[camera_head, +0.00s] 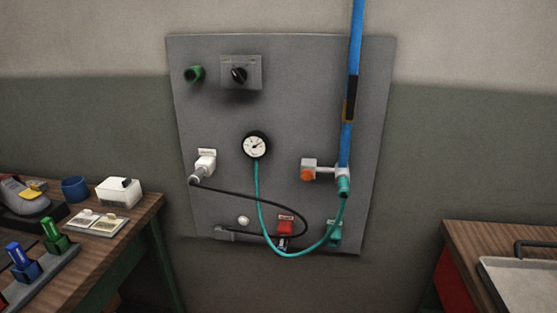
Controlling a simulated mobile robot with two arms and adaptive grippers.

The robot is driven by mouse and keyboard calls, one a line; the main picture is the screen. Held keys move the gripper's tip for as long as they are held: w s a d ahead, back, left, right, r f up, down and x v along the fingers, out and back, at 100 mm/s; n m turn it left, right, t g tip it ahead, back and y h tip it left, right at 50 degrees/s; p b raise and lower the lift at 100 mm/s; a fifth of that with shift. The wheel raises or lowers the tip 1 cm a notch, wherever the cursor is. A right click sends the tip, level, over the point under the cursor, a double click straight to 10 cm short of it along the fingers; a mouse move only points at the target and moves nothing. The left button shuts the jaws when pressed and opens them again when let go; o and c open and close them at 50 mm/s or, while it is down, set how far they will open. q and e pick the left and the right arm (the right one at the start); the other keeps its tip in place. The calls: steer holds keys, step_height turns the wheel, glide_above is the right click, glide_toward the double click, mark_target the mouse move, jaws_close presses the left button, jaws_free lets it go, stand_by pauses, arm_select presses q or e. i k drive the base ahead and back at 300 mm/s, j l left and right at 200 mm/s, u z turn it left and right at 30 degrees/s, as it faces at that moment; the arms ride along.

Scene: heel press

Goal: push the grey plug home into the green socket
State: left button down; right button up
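A grey panel (230,120) hangs on the wall. A dark green round fitting (194,73) sticks out at its upper left; its opening is not clear. A teal-green block (335,232) sits at the lower right, partly behind a teal hose. A pale grey connector (204,165) sits at a white fitting at the left, with a black cable from its lower end. The cable loops right and back to a small grey piece (224,233) at the lower left edge. I cannot tell which is the grey plug, or how deep it sits. Neither gripper is in view.
The panel also bears a gauge (256,145), a black rotary switch (239,74), an orange knob (307,174), a red block (285,226) and a tall blue pipe (352,110). A cluttered wooden bench (140,220) stands left, another bench with a tray (520,284) right.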

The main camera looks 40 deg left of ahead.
mark_target(201, 172)
steer(key=u, duration=1.9)
